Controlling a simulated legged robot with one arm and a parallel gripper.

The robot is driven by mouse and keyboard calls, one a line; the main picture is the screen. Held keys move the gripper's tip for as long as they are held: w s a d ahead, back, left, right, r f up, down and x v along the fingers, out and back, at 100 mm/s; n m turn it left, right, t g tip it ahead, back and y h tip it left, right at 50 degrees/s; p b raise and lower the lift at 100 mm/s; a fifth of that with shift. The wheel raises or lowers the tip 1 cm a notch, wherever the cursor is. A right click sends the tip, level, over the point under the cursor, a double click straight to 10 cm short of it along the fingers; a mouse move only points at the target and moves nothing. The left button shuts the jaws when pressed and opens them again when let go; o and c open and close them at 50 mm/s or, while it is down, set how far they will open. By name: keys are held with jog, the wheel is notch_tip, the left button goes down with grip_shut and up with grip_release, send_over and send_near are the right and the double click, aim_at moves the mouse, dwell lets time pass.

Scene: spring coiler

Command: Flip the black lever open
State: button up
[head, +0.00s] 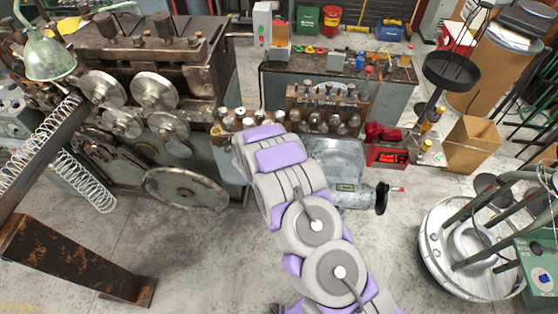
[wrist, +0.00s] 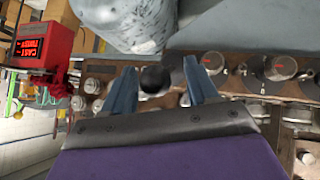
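In the wrist view, a round black knob (wrist: 155,79), which looks like the end of the black lever, sits between the two blue-grey fingers of my gripper (wrist: 160,80). The fingers are apart, one on each side of the knob. The knob is close to the left finger, and a gap shows on the right; I cannot tell whether either finger touches it. The lever's shaft cannot be made out. In the head view, my arm hides the gripper and the knob.
A red box with a lit display (wrist: 38,42) stands at the left in the wrist view. Rows of knobs on a panel (wrist: 285,85) lie close behind my fingers. In the head view, a large coiling machine (head: 150,100) stands left; a round white drum (head: 470,270) stands right.

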jog(key=shift+s, duration=0.15)
jog(key=shift+s+a+r, duration=0.1)
jog(key=shift+s+r, duration=0.3)
jog(key=shift+s, duration=0.05)
jog(key=b+v, duration=0.1)
jog(key=v, duration=1.5)
jog(key=shift+w+a+b, duration=0.2)
jog(key=shift+b, duration=0.1)
jog(key=a+r+g+y+b, duration=0.1)
jog(key=a+r+y+b, duration=0.3)
jog(key=y+b, duration=0.2)
jog(key=s+d+r+n+g+y+b, duration=0.2)
jog(key=s+d+r+y+b, duration=0.1)
jog(key=s+b, duration=0.25)
jog(key=s+d+f+g+h+b, duration=0.1)
jog(key=s+d+g+b, duration=0.1)
jog(key=s+d, duration=0.6)
jog(key=s+d+f+m+g+h+b, duration=0.1)
jog(key=s+d+f+g+h+b, duration=0.1)
jog(key=s+d+b, duration=0.3)
jog(key=s+d+f+g+h+b, duration=0.2)
jog(key=s+d, duration=1)
jog(key=s, duration=0.6)
jog(key=shift+d+m+g+b, duration=0.3)
jog(key=shift+d+g+b, duration=0.1)
jog(key=shift+g+b, duration=0.35)
